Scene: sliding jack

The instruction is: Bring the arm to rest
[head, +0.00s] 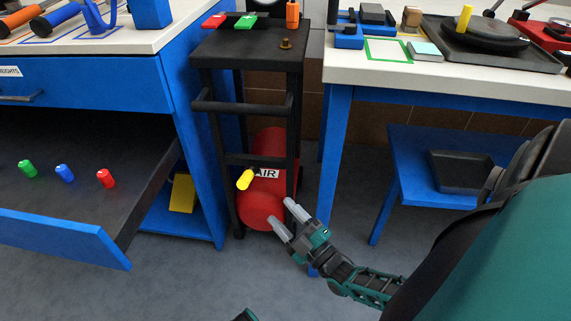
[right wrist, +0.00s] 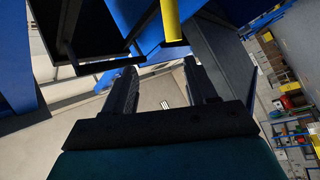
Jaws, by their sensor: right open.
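My right gripper (head: 280,210) is at the lower centre of the head view, in front of the red air tank (head: 268,205). Its two fingers are spread and nothing shows between them. My right arm comes in from the right, bent and reaching low toward the black cart. My left gripper is not in view.
The black cart (head: 248,52) holds the tank; a small yellow piece (head: 244,179) shows before it. At left, an open drawer (head: 60,235) holds green, blue and red pieces. A white-topped bench (head: 440,82) and blue stool (head: 420,142) stand right. Grey floor is clear below.

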